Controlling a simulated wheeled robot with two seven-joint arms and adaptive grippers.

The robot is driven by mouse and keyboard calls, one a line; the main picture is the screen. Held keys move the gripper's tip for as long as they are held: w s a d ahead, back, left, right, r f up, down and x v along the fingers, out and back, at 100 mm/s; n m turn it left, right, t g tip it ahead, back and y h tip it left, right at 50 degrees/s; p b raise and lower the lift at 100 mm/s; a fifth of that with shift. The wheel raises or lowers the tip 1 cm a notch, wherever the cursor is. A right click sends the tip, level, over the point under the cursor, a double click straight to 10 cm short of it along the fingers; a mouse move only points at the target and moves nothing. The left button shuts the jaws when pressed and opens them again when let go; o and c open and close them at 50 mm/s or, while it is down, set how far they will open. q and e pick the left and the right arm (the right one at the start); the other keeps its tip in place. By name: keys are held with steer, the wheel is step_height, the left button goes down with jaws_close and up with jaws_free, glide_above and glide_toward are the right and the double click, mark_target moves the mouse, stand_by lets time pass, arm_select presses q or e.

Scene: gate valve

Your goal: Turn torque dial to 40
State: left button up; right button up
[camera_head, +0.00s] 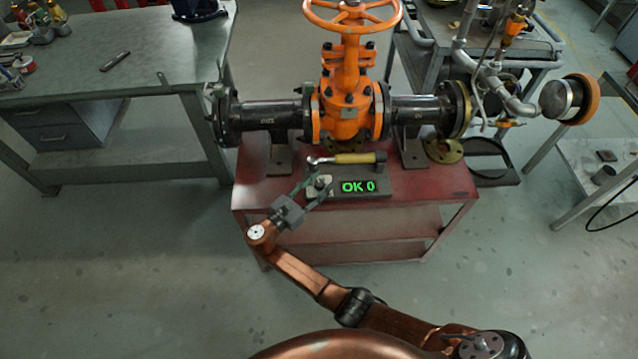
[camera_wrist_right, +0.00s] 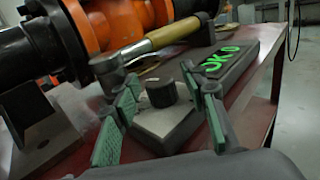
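The torque dial (camera_wrist_right: 160,92) is a short dark knob on a light plate of the grey tester block (camera_head: 378,188). My right gripper (camera_head: 318,184) is open, with green-padded fingers. In the right wrist view the fingertips (camera_wrist_right: 160,88) are on either side of the dial, with gaps visible. In the head view the gripper partly hides the dial. My left gripper is not in view.
A wrench with a yellowish handle (camera_head: 355,158) lies along the block's back, close to the fingers. Behind it stands the orange gate valve (camera_head: 345,100) with black flanged pipes on the red table (camera_head: 440,184). A grey workbench (camera_head: 150,60) is at left; floor in front is open.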

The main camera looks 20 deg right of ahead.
steer(key=shift+s+a, duration=0.1)
steer(key=shift+a, duration=0.15)
steer(key=v, duration=1.1)
steer(key=shift+a, duration=0.25)
steer(key=shift+s, duration=0.1)
